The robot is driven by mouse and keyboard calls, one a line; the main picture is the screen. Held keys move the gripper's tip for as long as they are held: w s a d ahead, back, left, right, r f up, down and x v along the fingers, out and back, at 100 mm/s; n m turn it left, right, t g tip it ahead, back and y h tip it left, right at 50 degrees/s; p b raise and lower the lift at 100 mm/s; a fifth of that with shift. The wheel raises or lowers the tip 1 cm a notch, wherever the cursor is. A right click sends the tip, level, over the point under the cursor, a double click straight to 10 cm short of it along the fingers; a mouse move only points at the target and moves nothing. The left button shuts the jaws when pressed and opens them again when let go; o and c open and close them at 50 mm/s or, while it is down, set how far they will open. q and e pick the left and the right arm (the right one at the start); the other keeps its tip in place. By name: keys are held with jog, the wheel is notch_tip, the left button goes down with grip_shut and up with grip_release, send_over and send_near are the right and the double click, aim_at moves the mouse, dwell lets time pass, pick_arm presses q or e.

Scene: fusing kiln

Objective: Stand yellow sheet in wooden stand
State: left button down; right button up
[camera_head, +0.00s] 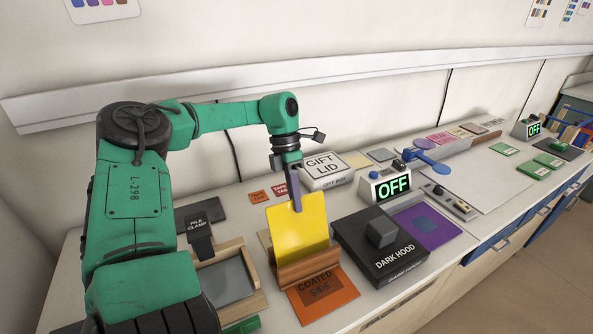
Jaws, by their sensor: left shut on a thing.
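The yellow sheet (302,235) is upright, tilted slightly, in the middle of the view. My left gripper (297,203) comes down from above and is shut on the sheet's top edge. The wooden stand (309,271) is directly under the sheet, with its brown front bar across the sheet's lower edge. That lower edge is hidden behind the bar, so I cannot tell whether it rests in the stand or hangs just above it. My right gripper is not in view.
An orange "COATED SIDE" card (326,298) lies in front of the stand. The black "DARK HOOD" box (380,245) is close on the right. A wooden tray (256,303) is on the left, and the white "GIFT LID" box (326,170) is behind.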

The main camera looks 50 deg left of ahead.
pick_arm(q)
jog(key=shift+w+a+f+h+b, duration=0.15)
jog(key=shift+a+f+h+b, duration=0.15)
jog(key=shift+a+b, duration=0.2)
jog(key=shift+w+a+f+h+b, duration=0.15)
jog(key=shift+a+h+b, duration=0.25)
jog(key=shift+a+b, duration=0.1)
jog(key=c, duration=0.8)
grip_release()
jog(key=shift+c, duration=0.2)
